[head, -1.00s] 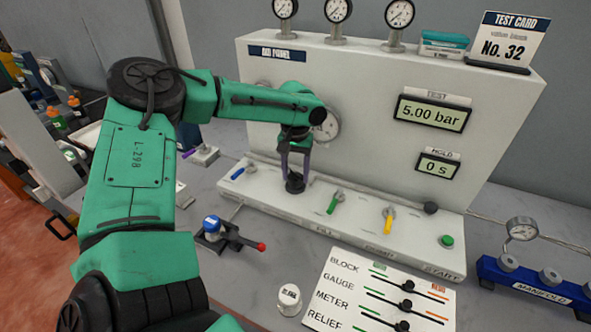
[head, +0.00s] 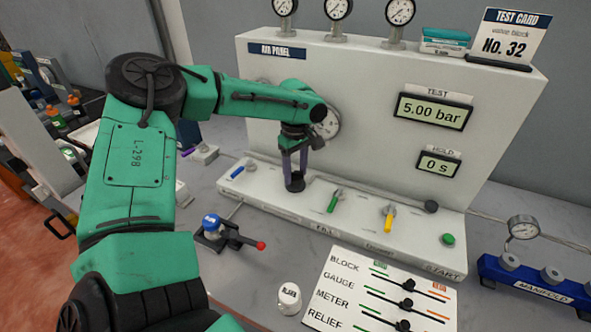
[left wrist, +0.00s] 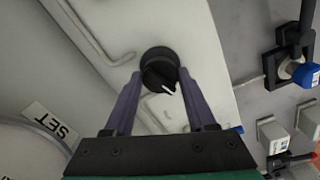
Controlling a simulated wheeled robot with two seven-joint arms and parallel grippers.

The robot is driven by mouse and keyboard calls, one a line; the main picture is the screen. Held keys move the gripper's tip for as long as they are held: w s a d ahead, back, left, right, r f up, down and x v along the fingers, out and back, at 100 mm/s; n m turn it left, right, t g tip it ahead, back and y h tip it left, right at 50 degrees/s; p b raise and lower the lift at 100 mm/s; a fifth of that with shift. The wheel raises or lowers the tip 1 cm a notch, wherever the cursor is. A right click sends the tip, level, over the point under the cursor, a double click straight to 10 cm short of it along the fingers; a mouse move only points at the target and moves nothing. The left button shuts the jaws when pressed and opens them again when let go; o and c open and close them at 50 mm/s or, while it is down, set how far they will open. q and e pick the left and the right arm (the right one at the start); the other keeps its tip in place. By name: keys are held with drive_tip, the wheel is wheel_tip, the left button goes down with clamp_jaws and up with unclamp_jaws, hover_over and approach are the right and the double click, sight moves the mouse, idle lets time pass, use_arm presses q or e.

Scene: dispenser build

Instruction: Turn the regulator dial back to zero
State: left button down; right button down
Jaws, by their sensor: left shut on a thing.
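The regulator dial (left wrist: 159,72) is a black round knob with a white pointer line on the panel's front ledge. It also shows in the head view (head: 295,183). My left gripper (head: 294,172) reaches down over it from above. In the left wrist view its two purple fingers (left wrist: 158,82) are shut on the dial, one on each side. The test display (head: 433,111) reads 5.00 bar. A round gauge (head: 326,122) on the panel face is partly hidden behind my left arm. My right gripper is in neither view.
On the ledge are a blue lever (head: 243,169), a green lever (head: 334,201), a yellow lever (head: 388,217) and a green button (head: 448,240). A blue-capped valve with a red-tipped handle (head: 212,224) stands in front. A slider board (head: 380,292) and a blue manifold (head: 541,287) lie to the right.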

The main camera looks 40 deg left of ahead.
sight(296, 172)
use_arm(q)
drive_tip(key=n, duration=0.4)
drive_tip(key=shift+n, duration=0.3)
idle(0.4)
drive_tip(key=shift+c, duration=1.1)
unclamp_jaws()
wheel_tip(296, 172, up, 15)
drive_tip(key=b, duration=0.1)
drive_tip(key=shift+f, duration=0.2)
